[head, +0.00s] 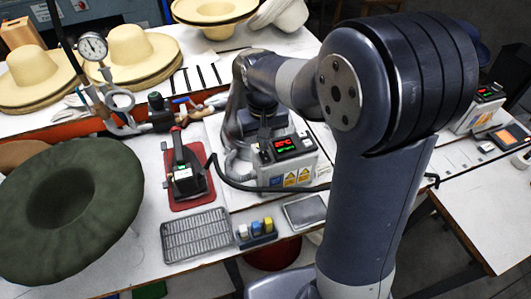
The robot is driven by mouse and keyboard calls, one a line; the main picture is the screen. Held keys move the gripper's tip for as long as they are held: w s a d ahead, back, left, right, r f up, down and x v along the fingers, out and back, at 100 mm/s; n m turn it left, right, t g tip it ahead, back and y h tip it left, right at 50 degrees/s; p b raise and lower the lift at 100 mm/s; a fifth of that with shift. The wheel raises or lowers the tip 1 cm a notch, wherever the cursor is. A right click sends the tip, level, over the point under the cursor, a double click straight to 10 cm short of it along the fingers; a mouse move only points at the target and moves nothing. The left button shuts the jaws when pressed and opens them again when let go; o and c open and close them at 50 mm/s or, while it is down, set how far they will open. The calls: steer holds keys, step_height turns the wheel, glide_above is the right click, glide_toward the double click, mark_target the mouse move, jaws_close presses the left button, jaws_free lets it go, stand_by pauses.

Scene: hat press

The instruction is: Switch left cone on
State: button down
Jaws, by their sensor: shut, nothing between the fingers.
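The characters are too small to read. Yellow warning labels are on its front. A silvery metal body (236,140), perhaps the left cone, stands just behind and left of the box, partly covered by my arm. My gripper (265,128) points down at the back left of the box. It is shut and empty; its fingertips are hard to make out, and I cannot tell whether they touch the box.
A similar box (477,108) stands at the far right. A dark iron (182,165) rests on a red mat left of the box, with a black hose nearby. A green hat (70,205) and a wire rack (196,234) are at the front left. Straw hats (130,50) stand behind.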

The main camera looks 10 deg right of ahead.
mark_target(263, 153)
step_height(263, 153, up, 5)
steer(key=p, duration=0.4)
steer(key=shift+r, duration=0.2)
steer(key=shift+f, duration=0.15)
step_height(263, 153, down, 7)
steer(key=b, duration=0.6)
steer(key=shift+r, duration=0.2)
